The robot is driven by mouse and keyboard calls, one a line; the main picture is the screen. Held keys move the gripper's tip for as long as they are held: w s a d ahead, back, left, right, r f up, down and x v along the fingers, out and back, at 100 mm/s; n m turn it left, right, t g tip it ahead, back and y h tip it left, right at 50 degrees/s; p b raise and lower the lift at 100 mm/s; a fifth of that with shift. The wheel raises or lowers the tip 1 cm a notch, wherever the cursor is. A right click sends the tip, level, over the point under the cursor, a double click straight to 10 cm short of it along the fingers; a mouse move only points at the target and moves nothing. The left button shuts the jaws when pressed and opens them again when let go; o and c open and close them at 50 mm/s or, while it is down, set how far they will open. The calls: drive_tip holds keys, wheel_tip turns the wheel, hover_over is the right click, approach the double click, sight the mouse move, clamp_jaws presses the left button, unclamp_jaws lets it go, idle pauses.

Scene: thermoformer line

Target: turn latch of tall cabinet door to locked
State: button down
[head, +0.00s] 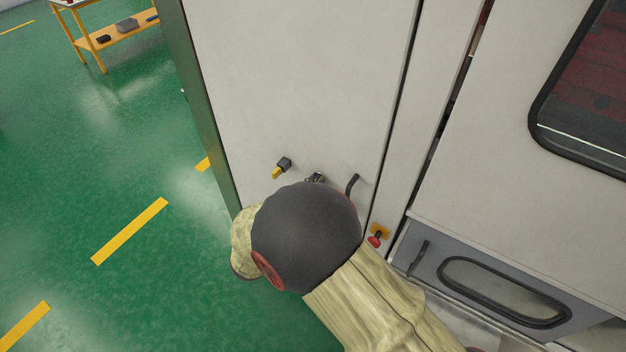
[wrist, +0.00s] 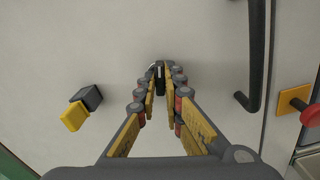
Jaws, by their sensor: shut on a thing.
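The tall cabinet door (head: 300,70) is a pale grey panel and looks closed in the head view. In the wrist view, my gripper (wrist: 160,78) points at the door with its fingertips close together around a small dark piece (wrist: 159,67), which seems to be the latch. The fingers hide most of it, so its angle cannot be told. In the head view my arm covers most of my gripper, and only its fingertips (head: 315,178) show at the door.
A black block with a yellow end (head: 282,168) sticks out left of my gripper. A dark bar handle (head: 352,185) stands to its right. Further right is a red knob on a yellow plate (head: 376,238). Green floor (head: 90,170) left of the cabinet is open.

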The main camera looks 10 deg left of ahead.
drive_tip(key=shift+f+n+p, duration=0.1)
drive_tip(key=shift+n+p, duration=0.75)
drive_tip(key=shift+n, duration=0.05)
drive_tip(key=shift+n+p, duration=0.3)
drive_tip(key=shift+p, duration=0.1)
drive_tip(key=c, duration=1.8)
unclamp_jaws()
drive_tip(key=shift+c, duration=0.2)
